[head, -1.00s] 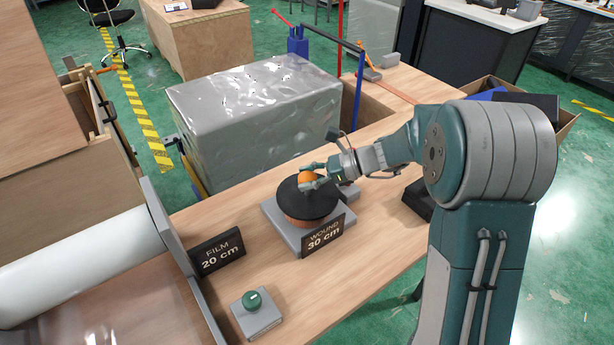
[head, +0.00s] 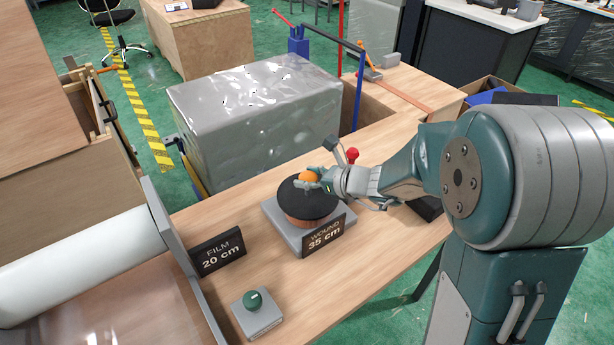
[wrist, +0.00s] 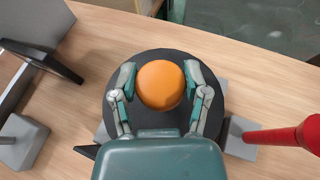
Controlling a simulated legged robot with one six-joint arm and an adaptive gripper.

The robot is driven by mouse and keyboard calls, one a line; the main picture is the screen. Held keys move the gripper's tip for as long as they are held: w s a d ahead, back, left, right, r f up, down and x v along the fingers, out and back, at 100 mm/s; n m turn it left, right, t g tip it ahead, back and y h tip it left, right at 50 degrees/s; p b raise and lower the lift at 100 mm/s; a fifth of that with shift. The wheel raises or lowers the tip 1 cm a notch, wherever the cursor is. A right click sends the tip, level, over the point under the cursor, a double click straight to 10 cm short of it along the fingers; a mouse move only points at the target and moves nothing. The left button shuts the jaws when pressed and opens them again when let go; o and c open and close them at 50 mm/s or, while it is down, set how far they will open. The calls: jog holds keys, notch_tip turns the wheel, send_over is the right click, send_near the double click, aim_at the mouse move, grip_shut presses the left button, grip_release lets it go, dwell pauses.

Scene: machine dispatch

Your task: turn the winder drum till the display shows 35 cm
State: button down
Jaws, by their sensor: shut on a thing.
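The winder drum (head: 297,206) has a black top and a copper-coloured side and sits on a grey base (head: 277,223) on the wooden bench. An orange knob stands on the drum top and shows in the wrist view (wrist: 160,85). My gripper (head: 308,179) is shut on the orange knob, with one finger on each side of it in the wrist view (wrist: 160,78). The wound display (head: 324,236) in front of the drum reads "WOUND 35 cm".
The film display (head: 218,253) reads "FILM 20 cm". A green button on a grey box (head: 258,315) stands at the front. A red-topped lever (head: 352,155) stands right of the drum. A grey wrapped block (head: 255,110) is behind.

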jog(key=shift+f+m+t+h, duration=0.1)
jog(key=shift+m+t+h, duration=0.4)
jog(key=shift+m, duration=0.1)
jog(key=shift+c, duration=0.4)
grip_release()
jog(key=shift+d, duration=0.15)
jog(key=v, duration=1.1)
jog(key=shift+s+d, duration=0.25)
jog(key=shift+s, duration=0.1)
